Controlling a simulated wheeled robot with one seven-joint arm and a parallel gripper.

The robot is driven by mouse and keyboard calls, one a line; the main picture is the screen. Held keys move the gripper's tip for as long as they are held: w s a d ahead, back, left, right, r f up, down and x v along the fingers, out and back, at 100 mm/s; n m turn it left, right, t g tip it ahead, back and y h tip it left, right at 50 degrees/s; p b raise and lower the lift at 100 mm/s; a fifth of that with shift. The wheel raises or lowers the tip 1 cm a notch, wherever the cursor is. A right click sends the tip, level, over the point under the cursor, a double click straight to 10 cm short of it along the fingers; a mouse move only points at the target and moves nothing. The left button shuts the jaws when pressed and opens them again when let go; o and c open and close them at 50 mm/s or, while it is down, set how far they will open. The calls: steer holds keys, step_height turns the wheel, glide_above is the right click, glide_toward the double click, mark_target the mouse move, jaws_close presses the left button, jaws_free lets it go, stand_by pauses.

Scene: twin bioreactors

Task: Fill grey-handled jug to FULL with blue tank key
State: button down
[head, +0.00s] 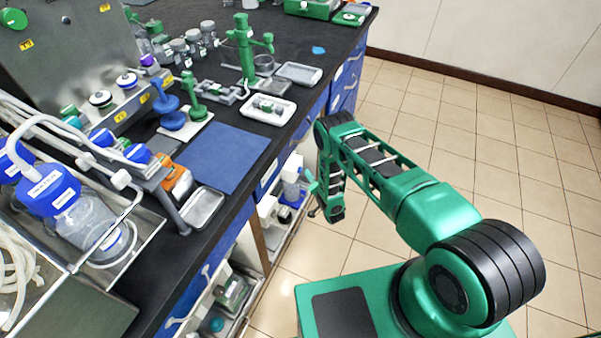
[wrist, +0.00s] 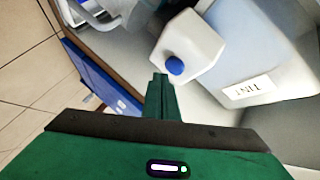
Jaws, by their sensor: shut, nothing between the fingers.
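My gripper (head: 313,198) hangs low beside the open shelves under the bench front. A blue T-shaped piece (head: 172,112) stands on the bench next to a similar green piece (head: 194,98) on a white plate; I cannot tell whether the blue one is the tank key. A blue-lidded glass vessel (head: 92,225) stands at the left. I cannot make out a grey-handled jug in either view.
The black bench top (head: 215,105) bears a blue mat (head: 222,155), a white tray (head: 268,109) and a green stand (head: 247,55). A pale labelled bin (wrist: 245,50) is beside the bottle. Open lower shelves (head: 275,225) hold items. The tiled floor (head: 450,130) at right is clear.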

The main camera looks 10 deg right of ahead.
steer(key=shift+w+a, duration=0.1)
steer(key=shift+a, duration=0.05)
steer(key=shift+w+a, duration=0.1)
steer(key=shift+a, duration=0.1)
steer(key=shift+w+a, duration=0.3)
steer(key=shift+a, duration=0.1)
stand_by(7.2)
